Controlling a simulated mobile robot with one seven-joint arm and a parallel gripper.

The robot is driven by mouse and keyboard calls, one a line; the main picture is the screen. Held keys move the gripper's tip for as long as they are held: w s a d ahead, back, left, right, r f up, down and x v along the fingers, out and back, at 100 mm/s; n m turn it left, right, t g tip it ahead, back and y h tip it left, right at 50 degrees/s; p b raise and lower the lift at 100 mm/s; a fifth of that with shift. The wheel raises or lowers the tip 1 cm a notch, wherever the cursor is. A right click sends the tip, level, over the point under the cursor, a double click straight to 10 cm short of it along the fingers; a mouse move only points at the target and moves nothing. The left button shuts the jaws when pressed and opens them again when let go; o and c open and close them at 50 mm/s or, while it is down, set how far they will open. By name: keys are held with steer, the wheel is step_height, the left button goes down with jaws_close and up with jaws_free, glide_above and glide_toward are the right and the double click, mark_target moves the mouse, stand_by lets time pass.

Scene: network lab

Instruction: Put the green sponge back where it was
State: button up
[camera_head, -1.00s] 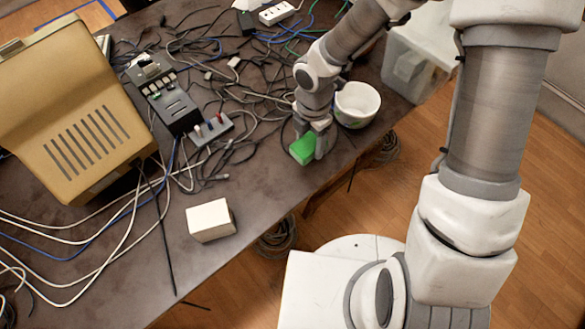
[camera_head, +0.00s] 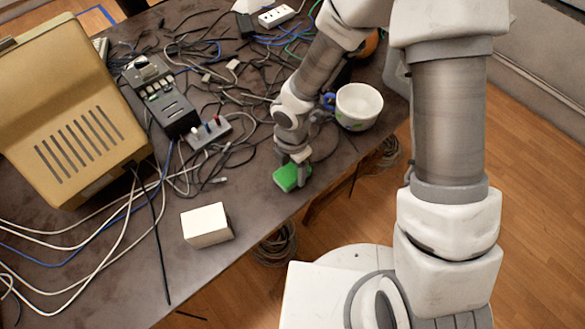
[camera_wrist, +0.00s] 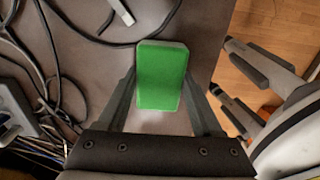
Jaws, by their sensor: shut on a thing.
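The green sponge (camera_head: 287,178) is between the fingers of my gripper (camera_head: 297,176), at or just above the dark table near its front edge. In the wrist view the sponge (camera_wrist: 162,76) fills the space between the two fingertips of my gripper (camera_wrist: 162,88), with its flat green face toward the camera. My gripper is shut on it. I cannot tell whether the sponge touches the table.
A white box (camera_head: 206,225) stands to the left on the table (camera_head: 255,215). A white bowl-like cup (camera_head: 358,105) is at the right, behind my gripper. Cables and a small switch box (camera_head: 208,132) lie behind. Bare table lies between sponge and white box.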

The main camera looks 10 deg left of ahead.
mark_target(293, 170)
steer(key=o, duration=1.2)
step_height(293, 170, up, 12)
steer(key=p, duration=0.4)
steer(key=shift+r, duration=0.1)
